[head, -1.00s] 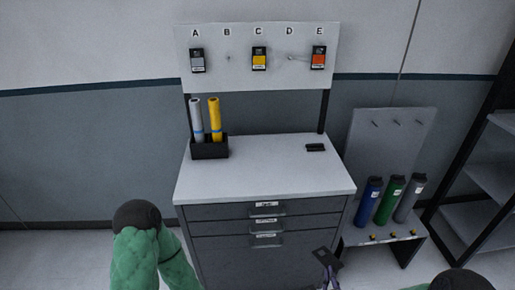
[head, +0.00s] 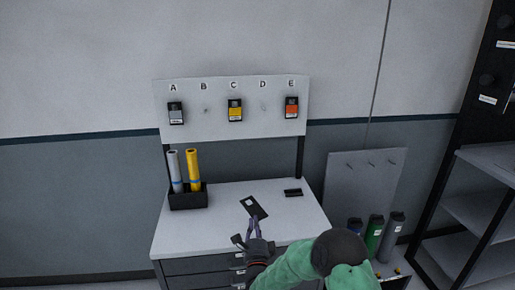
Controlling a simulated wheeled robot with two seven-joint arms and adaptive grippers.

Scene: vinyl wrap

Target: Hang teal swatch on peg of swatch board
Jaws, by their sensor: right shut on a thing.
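The swatch board (head: 220,130) stands above the cabinet top, with pegs lettered A to E. A grey swatch (head: 176,113) hangs at A, a yellow swatch (head: 235,110) at C and an orange swatch (head: 292,107) at E. The pegs at B (head: 206,110) and D (head: 263,106) are bare. My right gripper (head: 254,220) is shut on a dark swatch card (head: 254,207) with a small white label, held in front of and below the board, over the cabinet top. Its teal colour does not show from this side. My left gripper is out of view.
The cabinet top (head: 220,225) is mostly clear. A black holder (head: 188,198) with a silver and a yellow roll stands at its left, and a small black item (head: 293,192) lies at the right. A grey rack (head: 362,190) with rolls and dark shelving (head: 480,200) stand to the right.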

